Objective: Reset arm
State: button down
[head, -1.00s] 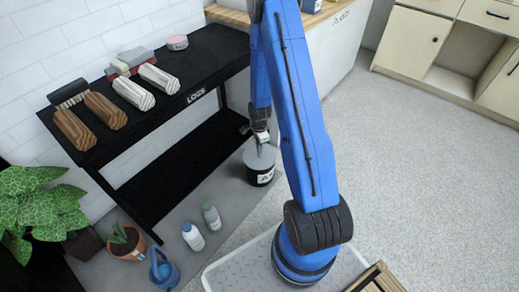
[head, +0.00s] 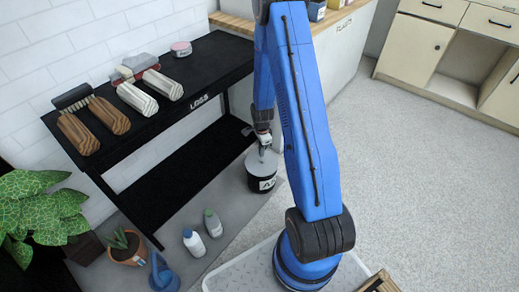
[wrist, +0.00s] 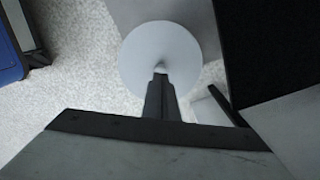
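My blue arm (head: 308,110) rises through the middle of the head view and bends down at its far end. My gripper (head: 263,150) points down just above the grey round lid (head: 256,162) of a black labelled canister (head: 262,184) on the floor. In the wrist view my dark fingers (wrist: 161,95) lie close together over the pale lid (wrist: 150,55). A small light knob shows at their tips. I cannot tell whether they grip it.
A black rack (head: 160,115) with wood logs (head: 137,98) stands left of the canister. Two bottles (head: 213,222), a potted succulent (head: 127,247), a blue watering can (head: 163,272) and a leafy plant (head: 40,215) are at lower left. Open floor (head: 420,180) lies right, before cabinets (head: 450,50).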

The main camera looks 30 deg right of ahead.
jog(key=s+a+r+n+t, duration=0.1)
jog(key=s+a+r+n, duration=0.15)
jog(key=r, duration=0.75)
jog(key=s+a+r+n, duration=0.1)
jog(key=a+r+n, duration=0.25)
jog(key=r, duration=0.65)
jog(key=s+a+r+n+t, duration=0.1)
jog(key=s+a+r+n, duration=0.15)
jog(key=r, duration=0.85)
jog(key=s+a+r+n+t, duration=0.1)
jog(key=s+a+r+n, duration=0.2)
jog(key=s+r+n, duration=0.2)
jog(key=s+a+r+n+t, duration=0.1)
jog(key=s+a+r+n, duration=0.3)
jog(key=s+r, duration=0.7)
jog(key=s+n, duration=0.2)
jog(key=s, duration=0.6)
jog(key=shift+a+r+t, duration=0.15)
jog(key=shift+r+t, duration=0.15)
jog(key=shift+t, duration=0.1)
jog(key=shift+s+n, duration=0.1)
jog(key=shift+n, duration=0.15)
